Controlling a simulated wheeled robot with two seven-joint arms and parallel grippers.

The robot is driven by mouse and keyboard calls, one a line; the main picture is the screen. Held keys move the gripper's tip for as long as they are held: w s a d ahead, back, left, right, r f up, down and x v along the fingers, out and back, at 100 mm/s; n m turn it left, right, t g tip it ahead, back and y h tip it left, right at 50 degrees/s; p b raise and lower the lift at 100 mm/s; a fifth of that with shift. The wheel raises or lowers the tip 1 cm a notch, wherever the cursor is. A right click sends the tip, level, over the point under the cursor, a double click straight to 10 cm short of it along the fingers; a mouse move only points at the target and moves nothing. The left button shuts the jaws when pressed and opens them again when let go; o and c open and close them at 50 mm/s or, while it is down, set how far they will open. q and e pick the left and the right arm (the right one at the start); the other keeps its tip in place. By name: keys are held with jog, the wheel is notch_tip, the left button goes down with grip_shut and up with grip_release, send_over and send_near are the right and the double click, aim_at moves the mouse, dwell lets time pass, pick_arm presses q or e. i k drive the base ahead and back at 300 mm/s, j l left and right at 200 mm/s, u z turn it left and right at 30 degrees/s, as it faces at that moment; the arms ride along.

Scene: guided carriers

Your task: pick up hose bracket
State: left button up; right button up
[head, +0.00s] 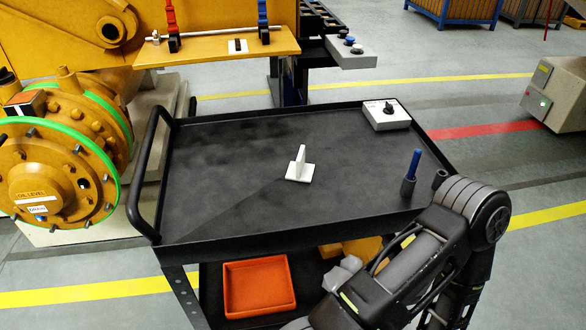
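A small white bracket (299,170), which I take to be the hose bracket, stands on the black top of the cart (235,185), near its middle. It has a flat base and an upright plate, and nothing touches it. My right arm comes in from the lower right, in front of the cart's right front corner, with its forearm pointing down and left. I cannot make out its gripper fingers; they seem to lie below the picture edge. My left arm and gripper are not in view.
A white box with a black knob (387,114) sits at the cart's back right. A blue-handled tool (411,172) stands upright in a holder at the right edge. An orange tray (259,287) is on the lower shelf. Yellow machinery (65,150) stands left. The cart top's middle is mostly clear.

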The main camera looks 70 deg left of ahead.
aim_at(298, 170)
jog(key=u, duration=2.05)
